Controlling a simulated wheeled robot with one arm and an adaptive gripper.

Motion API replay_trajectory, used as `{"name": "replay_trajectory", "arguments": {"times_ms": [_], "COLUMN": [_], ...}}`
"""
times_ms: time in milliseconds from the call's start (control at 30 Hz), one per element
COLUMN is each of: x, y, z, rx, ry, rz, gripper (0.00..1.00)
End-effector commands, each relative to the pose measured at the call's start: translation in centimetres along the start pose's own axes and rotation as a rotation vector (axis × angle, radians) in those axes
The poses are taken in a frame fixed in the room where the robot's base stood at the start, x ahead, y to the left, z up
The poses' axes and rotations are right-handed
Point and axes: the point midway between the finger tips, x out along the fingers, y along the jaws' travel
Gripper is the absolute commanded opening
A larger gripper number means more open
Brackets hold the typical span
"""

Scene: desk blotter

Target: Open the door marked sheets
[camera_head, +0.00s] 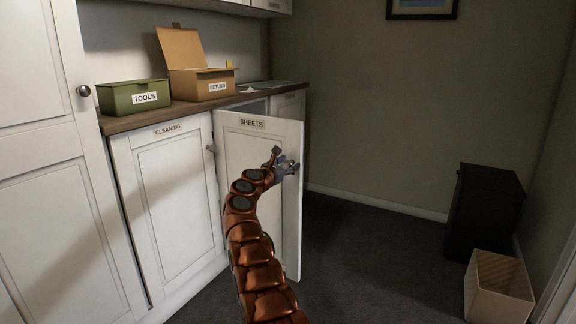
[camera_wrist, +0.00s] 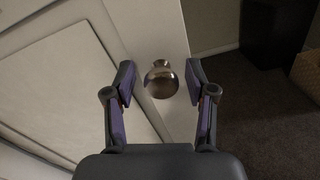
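The cabinet door marked SHEETS (camera_head: 262,215) stands partly open, swung out from the cabinet, with its label near the top. Its free edge is on the right, and a dark gap shows above and behind it. My gripper (camera_head: 288,166) is at the upper right of this door. In the wrist view the round metal knob (camera_wrist: 161,80) sits between the spread fingers of my gripper (camera_wrist: 160,88). Both fingers look apart from the knob, so the gripper is open. The head view hides most of the knob behind my gripper.
The closed CLEANING door (camera_head: 178,205) is to the left. A green TOOLS box (camera_head: 120,97) and an open RETURN carton (camera_head: 190,84) stand on the counter (camera_head: 150,118). A black bin (camera_head: 485,210) and a beige basket (camera_head: 497,288) stand far right. The carpet between is clear.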

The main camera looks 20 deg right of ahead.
Motion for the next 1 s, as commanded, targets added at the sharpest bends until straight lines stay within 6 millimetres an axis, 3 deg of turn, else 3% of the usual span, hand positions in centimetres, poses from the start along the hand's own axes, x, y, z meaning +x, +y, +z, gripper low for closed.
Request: {"name": "replay_trajectory", "arguments": {"times_ms": [467, 1000], "x": [-0.3, -2.6], "y": [0.1, 0.1], "z": [0.0, 0.0], "rx": [0.000, 0.000], "ry": [0.001, 0.000], "rz": [0.001, 0.001], "gripper": [0.59, 0.59]}}
